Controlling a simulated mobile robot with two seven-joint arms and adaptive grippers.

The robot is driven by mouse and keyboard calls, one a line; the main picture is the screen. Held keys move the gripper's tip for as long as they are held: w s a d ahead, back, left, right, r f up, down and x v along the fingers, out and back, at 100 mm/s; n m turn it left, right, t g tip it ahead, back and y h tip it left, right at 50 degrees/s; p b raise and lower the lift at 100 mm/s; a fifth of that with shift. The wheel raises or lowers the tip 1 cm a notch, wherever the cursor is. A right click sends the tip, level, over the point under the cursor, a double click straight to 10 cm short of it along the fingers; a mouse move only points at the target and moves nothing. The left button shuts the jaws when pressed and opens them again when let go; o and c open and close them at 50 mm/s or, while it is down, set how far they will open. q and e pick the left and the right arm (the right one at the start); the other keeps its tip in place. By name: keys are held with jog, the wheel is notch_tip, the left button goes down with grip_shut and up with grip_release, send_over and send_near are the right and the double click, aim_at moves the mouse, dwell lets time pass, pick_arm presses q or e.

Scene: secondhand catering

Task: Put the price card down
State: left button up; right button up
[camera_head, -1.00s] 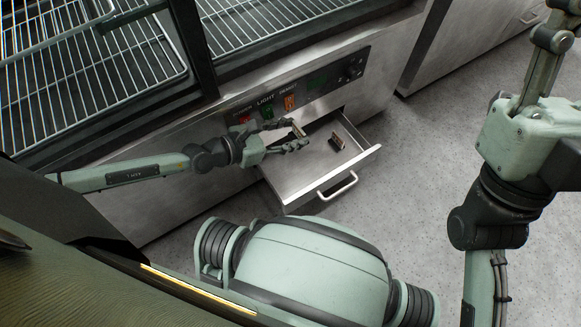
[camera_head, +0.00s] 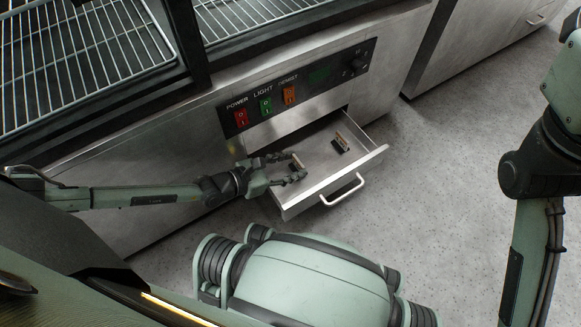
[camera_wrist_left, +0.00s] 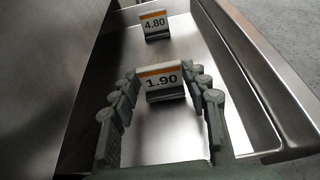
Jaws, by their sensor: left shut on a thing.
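My left gripper (camera_head: 292,169) is inside the open drawer (camera_head: 301,201), shut on a price card (camera_head: 297,161). In the left wrist view the card (camera_wrist_left: 162,82) stands between the fingertips, white with an orange band, reading 1.90. It is roughly upright over the drawer floor; I cannot tell if its base touches it. A second price card (camera_head: 340,142) stands farther right in the drawer; in the left wrist view this card (camera_wrist_left: 154,25) reads 4.80. My right gripper is outside the frame; only its arm shows at the right.
The drawer has low metal walls and a front handle (camera_head: 342,190). Bare drawer floor lies between the two cards.

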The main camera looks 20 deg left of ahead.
pick_arm(q)
jog(key=shift+f, duration=0.2)
jog(key=o, duration=1.1)
jog(key=shift+o, duration=0.2)
jog(key=shift+r, duration=0.2)
